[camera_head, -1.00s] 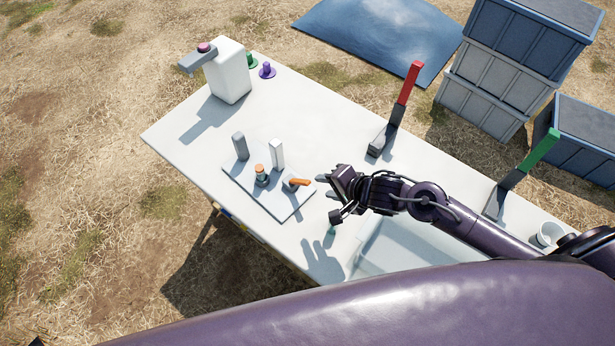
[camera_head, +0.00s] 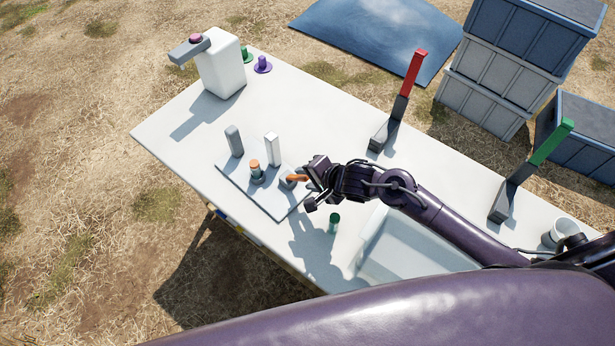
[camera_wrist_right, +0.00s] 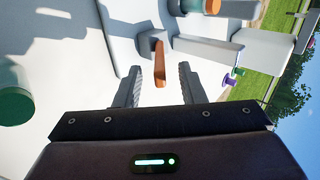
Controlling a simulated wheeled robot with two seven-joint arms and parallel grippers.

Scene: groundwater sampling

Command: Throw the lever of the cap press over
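A flat grey plate (camera_head: 238,190) on the table carries a grey post (camera_head: 234,141), a white post (camera_head: 272,149), an orange-capped vial (camera_head: 256,171) and an orange lever handle (camera_head: 296,177); this looks like the cap press. My right gripper (camera_head: 309,178) is at the handle, coming from the right. In the right wrist view my right gripper (camera_wrist_right: 158,82) has its fingers spread, with the orange handle (camera_wrist_right: 159,62) in the gap. A space shows on both sides of the handle, so it is not clamped. My left gripper is not in view.
A green-capped vial (camera_head: 334,222) stands just below my right gripper. A clear bin (camera_head: 410,247) is under my right forearm. A white dispenser (camera_head: 221,70) is at the far left end.

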